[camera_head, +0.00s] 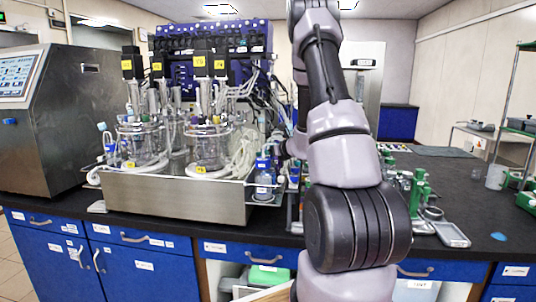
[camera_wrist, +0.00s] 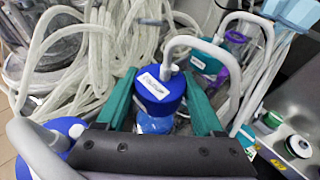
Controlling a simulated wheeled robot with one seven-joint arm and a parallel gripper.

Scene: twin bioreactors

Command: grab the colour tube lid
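In the wrist view, a bottle with a blue lid (camera_wrist: 160,90) stands between the two teal fingers of my gripper (camera_wrist: 160,82). The lid has a white label, and a pale tube rises from its top and bends to the right. One finger lies at each side of the lid. I see no clear gap, but cannot tell whether they press on it. Blue shows in the bottle (camera_wrist: 155,123) below the lid. In the head view, blue-topped bottles (camera_head: 263,180) stand at the right end of the steel tray, near my gripper, which my arm mostly hides.
The bioreactor vessels (camera_head: 208,145) stand on the steel tray (camera_head: 175,195). Coiled pale tubing (camera_wrist: 75,60) lies beyond the lid. A teal-lidded bottle (camera_wrist: 207,62) and a purple ring (camera_wrist: 229,82) are close on the right. Another blue lid (camera_wrist: 66,127) is at the lower left.

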